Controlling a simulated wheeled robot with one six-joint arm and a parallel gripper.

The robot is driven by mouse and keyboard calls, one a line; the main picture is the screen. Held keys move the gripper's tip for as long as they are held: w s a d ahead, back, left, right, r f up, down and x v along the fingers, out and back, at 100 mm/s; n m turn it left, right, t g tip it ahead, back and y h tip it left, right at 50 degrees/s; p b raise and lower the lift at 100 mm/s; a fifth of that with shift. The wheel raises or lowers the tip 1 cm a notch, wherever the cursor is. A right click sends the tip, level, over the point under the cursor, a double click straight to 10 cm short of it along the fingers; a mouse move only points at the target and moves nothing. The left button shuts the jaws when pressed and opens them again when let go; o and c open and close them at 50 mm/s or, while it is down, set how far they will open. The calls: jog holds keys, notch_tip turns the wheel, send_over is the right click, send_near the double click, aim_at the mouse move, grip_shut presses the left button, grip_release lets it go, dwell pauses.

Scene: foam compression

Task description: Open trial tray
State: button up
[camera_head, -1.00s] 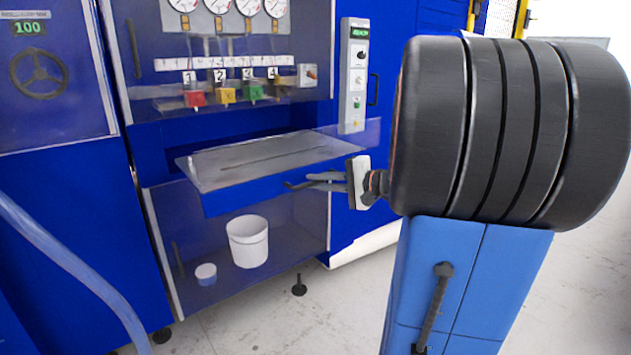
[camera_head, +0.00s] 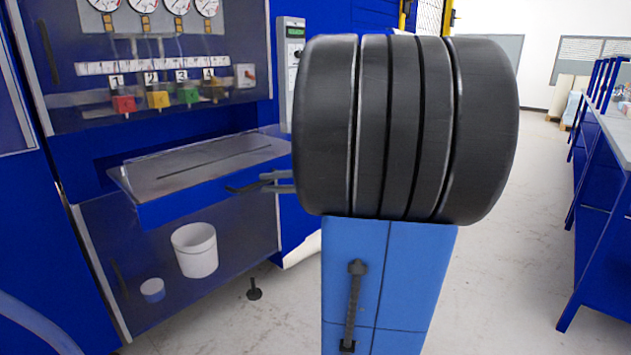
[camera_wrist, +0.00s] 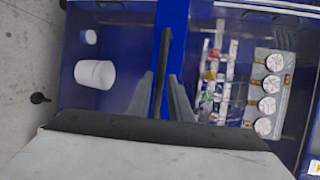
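The trial tray (camera_head: 165,208) is a wide shelf with a blue front and a grey slotted top, jutting from the blue machine below the numbered valves. I cannot tell whether the fingers touch the bar.
A white bucket (camera_head: 195,250) and a small white tub (camera_head: 152,290) stand in the compartment below the tray. Gauges and coloured valves (camera_head: 158,99) are above it. A blue workbench (camera_head: 600,190) stands at the far right, with clear floor (camera_head: 520,200) between.

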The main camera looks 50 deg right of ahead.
jog(key=v, duration=1.4)
dwell(0.5)
jog(key=a+f+n+g, duration=0.2)
jog(key=a+f+g, duration=0.2)
jog(key=a, duration=0.5)
jog(key=a+f+n+g, duration=0.2)
jog(key=a+f+g, duration=0.15)
jog(key=a, duration=0.45)
jog(key=s+a+f+n+g+h, duration=0.2)
jog(key=s+a+f+n+h, duration=0.4)
jog(key=s+a+f+n, duration=0.3)
jog(key=shift+a+n+h, duration=0.3)
jog(key=shift+n+h, duration=0.1)
jog(key=shift+f, duration=0.1)
jog(key=shift+a, duration=0.15)
dwell(0.8)
